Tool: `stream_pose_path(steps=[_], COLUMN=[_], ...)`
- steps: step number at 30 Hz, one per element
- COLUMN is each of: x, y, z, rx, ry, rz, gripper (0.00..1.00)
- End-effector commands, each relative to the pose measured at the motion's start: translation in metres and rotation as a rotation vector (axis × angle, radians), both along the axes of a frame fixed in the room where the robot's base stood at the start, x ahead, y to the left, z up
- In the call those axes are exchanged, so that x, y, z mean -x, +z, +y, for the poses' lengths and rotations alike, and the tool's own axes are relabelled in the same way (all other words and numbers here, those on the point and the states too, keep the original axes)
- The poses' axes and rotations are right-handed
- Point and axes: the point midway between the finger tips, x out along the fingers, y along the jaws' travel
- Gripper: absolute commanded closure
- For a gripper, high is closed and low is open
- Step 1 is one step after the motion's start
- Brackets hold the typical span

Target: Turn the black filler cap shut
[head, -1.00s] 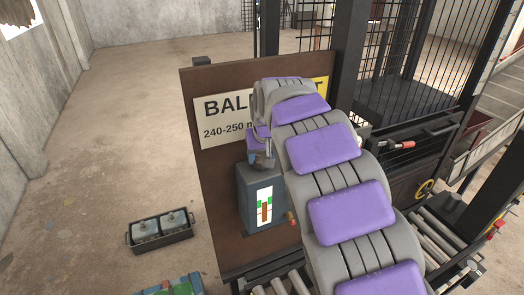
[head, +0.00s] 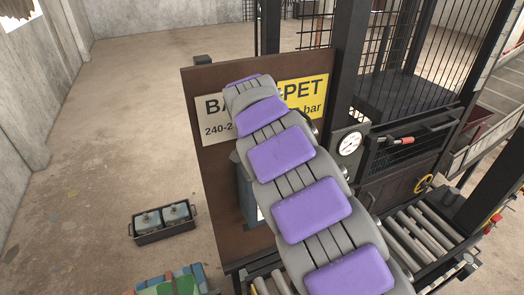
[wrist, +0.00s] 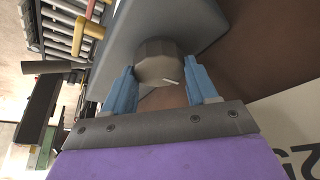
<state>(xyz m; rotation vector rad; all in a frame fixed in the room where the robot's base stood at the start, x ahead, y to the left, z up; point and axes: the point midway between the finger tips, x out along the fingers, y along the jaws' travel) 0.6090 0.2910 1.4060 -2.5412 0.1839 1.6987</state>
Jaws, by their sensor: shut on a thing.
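The filler cap (wrist: 155,60) is a dark grey-brown, faceted knob with a short white mark on its edge. It sits on top of the grey-blue tank (wrist: 199,22) in the wrist view. My gripper (wrist: 161,67) has its two blue fingers on either side of the cap and is shut on it. In the head view the tank (head: 246,192) shows only as a strip, and my arm hides the cap, the gripper and most of the tank's front.
A brown board (head: 222,222) with a white and yellow sign (head: 303,95) stands behind the tank. A pressure gauge (head: 348,144) and a roller conveyor (head: 414,236) are at right. A black tray (head: 163,236) with two grey objects lies on the open floor at left.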

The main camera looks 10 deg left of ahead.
Motion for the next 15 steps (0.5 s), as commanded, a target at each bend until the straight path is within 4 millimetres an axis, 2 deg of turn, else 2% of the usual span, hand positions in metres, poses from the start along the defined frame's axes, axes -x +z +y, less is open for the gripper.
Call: stream_pose_path(steps=[13,14,15], x=[0.0005,0.0006,0.0006], y=[0.0010,0.0010,0.0010], z=[0.0014,0.0013,0.0013], rx=[-0.004,-0.004,-0.003], ry=[-0.009,-0.009,-0.010], rz=[-0.002,-0.002,-0.001], gripper=[0.73,0.42,0.38])
